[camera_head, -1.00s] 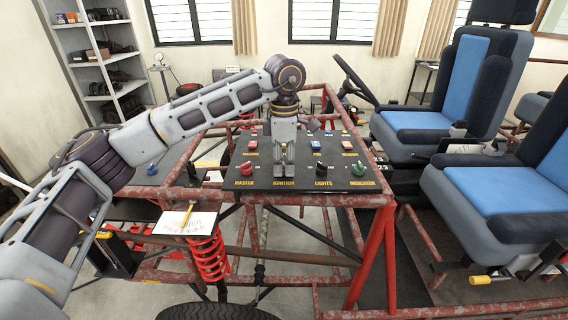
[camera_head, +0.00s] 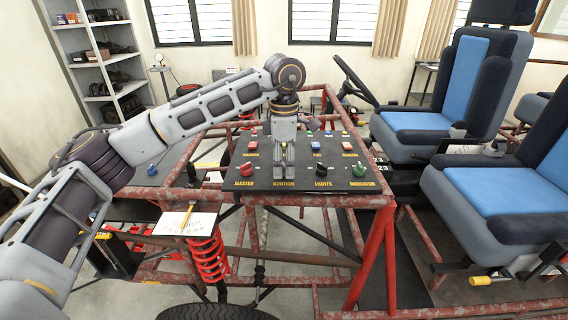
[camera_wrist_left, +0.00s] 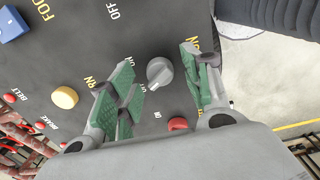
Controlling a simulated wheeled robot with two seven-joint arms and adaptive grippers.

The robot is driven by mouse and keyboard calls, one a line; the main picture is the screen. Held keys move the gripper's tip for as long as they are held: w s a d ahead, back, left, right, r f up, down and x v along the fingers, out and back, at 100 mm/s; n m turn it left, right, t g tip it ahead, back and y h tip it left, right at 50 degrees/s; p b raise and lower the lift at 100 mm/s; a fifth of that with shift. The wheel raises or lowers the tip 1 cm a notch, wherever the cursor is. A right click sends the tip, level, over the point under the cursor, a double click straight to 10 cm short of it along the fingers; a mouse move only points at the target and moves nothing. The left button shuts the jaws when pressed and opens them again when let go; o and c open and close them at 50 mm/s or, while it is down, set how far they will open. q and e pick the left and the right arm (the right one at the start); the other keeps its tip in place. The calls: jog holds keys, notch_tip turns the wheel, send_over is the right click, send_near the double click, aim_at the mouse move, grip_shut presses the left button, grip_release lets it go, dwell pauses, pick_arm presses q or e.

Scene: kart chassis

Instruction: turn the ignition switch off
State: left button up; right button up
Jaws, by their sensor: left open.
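The dark control panel (camera_head: 225,185) carries several knobs and buttons. My left gripper (camera_head: 284,178) points down at it, just above the yellow IGNITION label, and hides the ignition switch in the head view. In the left wrist view, the ignition switch is a round grey knob (camera_wrist_left: 160,72). My left gripper (camera_wrist_left: 165,85) is open there, with its green-padded fingers on either side of the knob. Small gaps seem to show between pads and knob; contact is not clear. Which mark the knob points at, I cannot tell. My right gripper is not in view.
The red master knob (camera_head: 246,169) is close on the left of the gripper. The black lights knob (camera_head: 322,169) and green indicator knob (camera_head: 358,169) are to its right. Red frame tubes (camera_head: 375,245) and blue seats (camera_head: 490,195) stand to the right.

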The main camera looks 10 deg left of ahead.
aim_at(284, 164)
pick_arm(q)
notch_tip(284, 164, up, 12)
jog(key=shift+f, duration=0.2)
dwell(0.5)
dwell(0.4)
